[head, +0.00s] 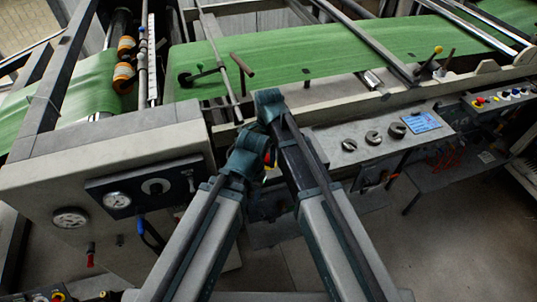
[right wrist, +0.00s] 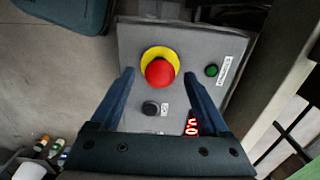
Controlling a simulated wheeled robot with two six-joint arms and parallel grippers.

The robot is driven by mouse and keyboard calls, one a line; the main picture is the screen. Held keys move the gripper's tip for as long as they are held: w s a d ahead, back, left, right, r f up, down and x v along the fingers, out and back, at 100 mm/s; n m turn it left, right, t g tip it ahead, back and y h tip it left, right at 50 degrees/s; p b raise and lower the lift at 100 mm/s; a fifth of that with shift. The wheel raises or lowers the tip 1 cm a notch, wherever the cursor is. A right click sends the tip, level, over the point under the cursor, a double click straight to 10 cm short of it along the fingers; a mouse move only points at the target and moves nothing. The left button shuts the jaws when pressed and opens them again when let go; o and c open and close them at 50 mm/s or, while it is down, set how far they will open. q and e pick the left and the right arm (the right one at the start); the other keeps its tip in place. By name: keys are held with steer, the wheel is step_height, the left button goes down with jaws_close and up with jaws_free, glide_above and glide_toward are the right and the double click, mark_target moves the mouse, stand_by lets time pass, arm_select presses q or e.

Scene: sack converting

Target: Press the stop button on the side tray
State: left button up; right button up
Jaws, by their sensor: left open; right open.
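The stop button (right wrist: 160,72) is a red mushroom head on a yellow collar, in the right wrist view. It sits on a grey panel (right wrist: 134,45) that bears it. My right gripper (right wrist: 159,76) is open and empty, its two dark blue fingers apart on either side of the button's lower part; I cannot tell whether they touch the panel. In the head view, the forearms largely hide this spot. My left gripper (head: 262,170) is in the crowded middle of the head view, mostly covered by my arms, and open.
In the head view, a gauge cabinet (head: 60,180) stands left, a knob panel (head: 330,140) right, and green sheet (head: 300,60) runs behind.

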jaws_close()
stand_by(1.3)
